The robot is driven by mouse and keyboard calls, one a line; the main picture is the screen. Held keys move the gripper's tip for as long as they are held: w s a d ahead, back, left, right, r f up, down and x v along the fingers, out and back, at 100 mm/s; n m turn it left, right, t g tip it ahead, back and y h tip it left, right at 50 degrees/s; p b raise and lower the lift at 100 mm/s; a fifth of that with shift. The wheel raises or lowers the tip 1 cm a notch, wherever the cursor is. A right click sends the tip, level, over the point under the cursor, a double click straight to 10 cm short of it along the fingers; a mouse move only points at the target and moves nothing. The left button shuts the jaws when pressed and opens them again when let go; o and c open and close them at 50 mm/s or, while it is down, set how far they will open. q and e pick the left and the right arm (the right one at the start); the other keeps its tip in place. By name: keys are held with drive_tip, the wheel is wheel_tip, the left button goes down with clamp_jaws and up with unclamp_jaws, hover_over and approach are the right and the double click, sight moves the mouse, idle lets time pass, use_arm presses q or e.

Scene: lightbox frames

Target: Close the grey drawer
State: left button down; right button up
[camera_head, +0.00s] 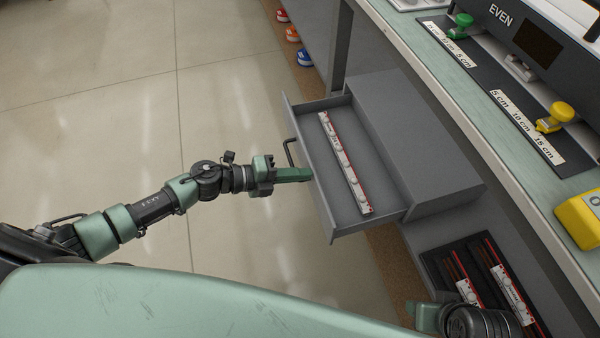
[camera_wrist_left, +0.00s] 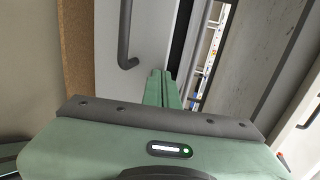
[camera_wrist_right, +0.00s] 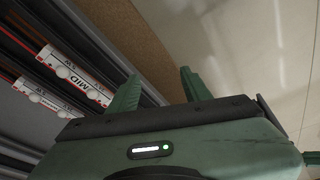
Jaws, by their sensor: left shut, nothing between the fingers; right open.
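The grey drawer (camera_head: 340,204) is pulled out from its grey cabinet (camera_head: 425,140) under the counter. A long white and red strip-shaped item (camera_head: 345,162) lies inside it. A dark bar handle (camera_head: 289,152) is on the drawer's front, and it also shows in the left wrist view (camera_wrist_left: 125,38). My left gripper (camera_head: 308,174) is shut and empty, with its fingertips at the drawer's front beside the handle; I cannot tell whether they touch. My right gripper (camera_wrist_right: 158,88) is open and empty. In the head view it is low at the right, near a lower open drawer.
The lower drawer (camera_head: 425,262) holds several white and red labelled items. The green counter (camera_head: 455,85) above carries green and yellow knobs and a yellow box (camera_head: 580,220). The floor left of the drawer is clear.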

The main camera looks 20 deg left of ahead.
use_arm(q)
drive_tip(key=shift+d, duration=0.1)
drive_tip(key=p, duration=0.3)
approach(388, 153)
drive_tip(key=shift+s+f, duration=0.2)
drive_tip(key=shift+f, duration=0.75)
drive_tip(key=w+d+b, duration=0.1)
drive_tip(key=w+d, duration=0.2)
drive_tip(key=d, duration=0.2)
drive_tip(key=shift+w, duration=0.25)
use_arm(e)
drive_tip(key=s+x, duration=0.1)
drive_tip(key=x, duration=0.6)
drive_tip(key=shift+a+f, duration=0.15)
drive_tip(key=shift+a, duration=0.1)
use_arm(q)
drive_tip(key=shift+d+r, duration=0.1)
drive_tip(key=shift+r, duration=0.05)
